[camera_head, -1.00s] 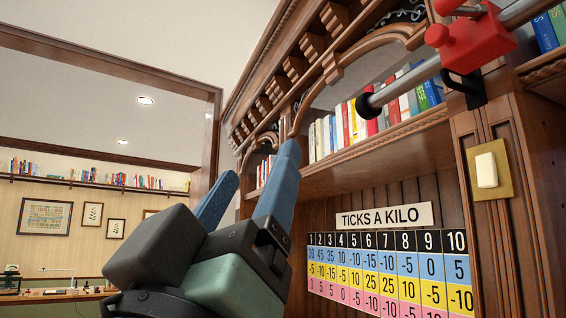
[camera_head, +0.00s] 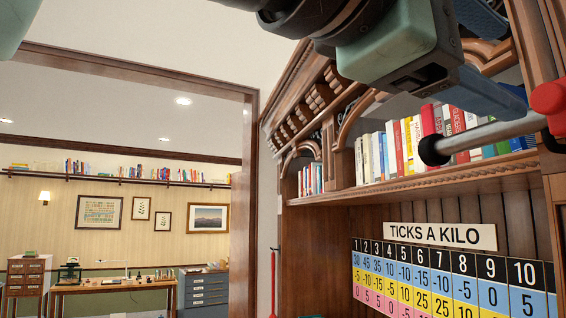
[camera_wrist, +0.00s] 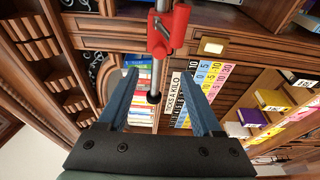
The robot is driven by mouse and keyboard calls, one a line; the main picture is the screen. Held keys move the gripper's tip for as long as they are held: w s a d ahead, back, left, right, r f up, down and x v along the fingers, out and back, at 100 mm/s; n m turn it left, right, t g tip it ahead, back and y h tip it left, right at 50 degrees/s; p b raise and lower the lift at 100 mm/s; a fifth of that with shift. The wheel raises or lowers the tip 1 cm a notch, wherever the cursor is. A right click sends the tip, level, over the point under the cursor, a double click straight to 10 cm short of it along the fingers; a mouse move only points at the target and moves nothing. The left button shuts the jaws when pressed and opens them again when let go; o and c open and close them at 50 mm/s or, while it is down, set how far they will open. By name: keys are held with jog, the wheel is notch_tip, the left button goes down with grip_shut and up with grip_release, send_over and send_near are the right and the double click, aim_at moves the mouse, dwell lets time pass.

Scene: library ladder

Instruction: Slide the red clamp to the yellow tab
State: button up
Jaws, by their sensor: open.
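The red clamp (camera_head: 550,106) is cut off at the right edge of the head view. It sits on a grey metal rail (camera_head: 490,135) with a black end cap. In the wrist view the whole red clamp (camera_wrist: 167,32) shows beyond my fingertips, around the rail (camera_wrist: 155,77). My gripper (camera_head: 512,75) is at the top right of the head view, its blue fingers pointing toward the clamp. In the wrist view my gripper (camera_wrist: 159,73) is open and empty, with the rail's end seen between the fingers. I cannot make out a yellow tab in either current view.
A wooden bookcase with a shelf of books (camera_head: 400,148) stands behind the rail. Below is a "TICKS A KILO" sign (camera_head: 440,236) over a number chart (camera_head: 450,280). A desk (camera_head: 115,285) is far left.

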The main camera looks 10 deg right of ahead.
aim_at(546, 98)
jog(key=x, duration=1)
jog(key=shift+d+p, duration=0.1)
jog(key=shift+p, duration=0.3)
grip_shut()
dwell(0.8)
